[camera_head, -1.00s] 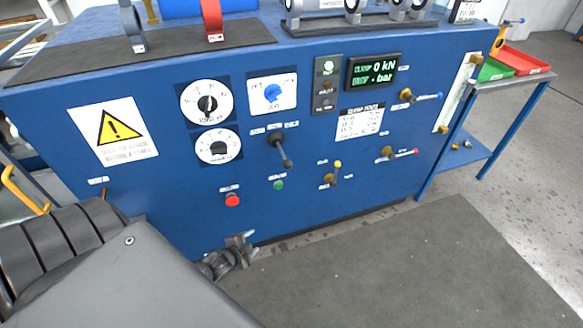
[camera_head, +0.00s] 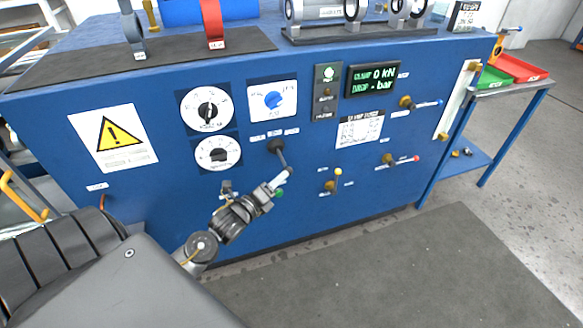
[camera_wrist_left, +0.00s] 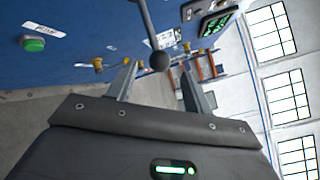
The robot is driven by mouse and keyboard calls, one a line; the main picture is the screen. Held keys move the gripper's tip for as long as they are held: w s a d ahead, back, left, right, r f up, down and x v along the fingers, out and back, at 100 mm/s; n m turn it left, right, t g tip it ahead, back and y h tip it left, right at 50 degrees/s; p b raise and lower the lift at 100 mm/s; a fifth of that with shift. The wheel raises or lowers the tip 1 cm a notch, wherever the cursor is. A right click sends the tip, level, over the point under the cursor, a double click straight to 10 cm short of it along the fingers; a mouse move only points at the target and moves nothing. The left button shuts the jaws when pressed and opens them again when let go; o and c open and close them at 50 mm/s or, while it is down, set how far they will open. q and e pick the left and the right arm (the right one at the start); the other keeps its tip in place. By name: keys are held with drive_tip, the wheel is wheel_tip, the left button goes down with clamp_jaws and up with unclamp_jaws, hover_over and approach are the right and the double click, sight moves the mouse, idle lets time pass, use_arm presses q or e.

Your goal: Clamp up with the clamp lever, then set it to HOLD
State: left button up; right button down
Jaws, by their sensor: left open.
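The clamp lever (camera_head: 279,149) is a black lever on the blue panel, pointing down and slightly right. Small labels above it are too small to read. My left gripper (camera_head: 283,177) is at the lever's lower end, coming from below. In the left wrist view the gripper (camera_wrist_left: 158,76) is open, and the lever's black ball knob (camera_wrist_left: 160,62) shows between the fingertips or just past them. I cannot tell whether they touch. The display (camera_head: 374,77) reads clamp 0 kN, with a dash for bar. My right gripper is not in view.
A green button (camera_wrist_left: 34,44) is close to my left gripper. A side table (camera_head: 508,87) with trays stands at right. The floor mat in front is clear.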

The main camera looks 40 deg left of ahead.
sight(283, 160)
use_arm(q)
drive_tip(key=w, duration=0.7)
drive_tip(key=shift+w+d, duration=0.15)
drive_tip(key=shift+w, duration=0.15)
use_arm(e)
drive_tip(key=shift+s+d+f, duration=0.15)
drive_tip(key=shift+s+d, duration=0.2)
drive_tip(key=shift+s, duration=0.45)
use_arm(q)
drive_tip(key=shift+c, duration=0.2)
